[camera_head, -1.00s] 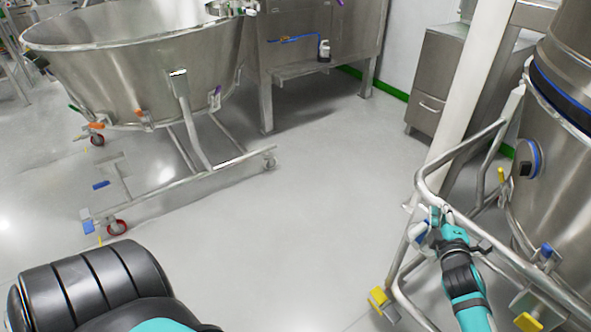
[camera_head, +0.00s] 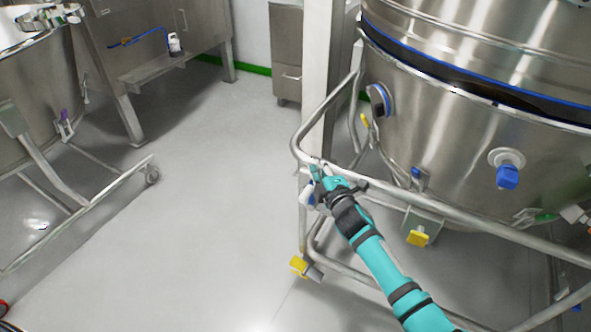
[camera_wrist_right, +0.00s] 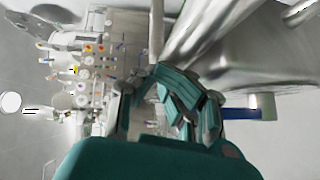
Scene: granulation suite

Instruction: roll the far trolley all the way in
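A trolley with a tubular steel frame (camera_head: 452,212) carries a large steel bowl (camera_head: 440,120) at the right in the head view. The frame has yellow pedals low down. My right gripper (camera_head: 318,172) is at the near left corner of this frame's rail, touching or very close to it. In the right wrist view the teal fingers (camera_wrist_right: 170,105) show, but whether they close around the rail is unclear. A second wheeled frame (camera_head: 85,215) under another steel bowl (camera_head: 35,95) is cut off at the left. My left gripper is out of view.
A steel cabinet with legs and a low shelf (camera_head: 155,72) stands at the back left. A smaller steel cabinet (camera_head: 287,60) and a pale upright column (camera_head: 320,105) stand behind the right trolley's corner. The grey floor (camera_head: 215,190) between the two trolleys is clear.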

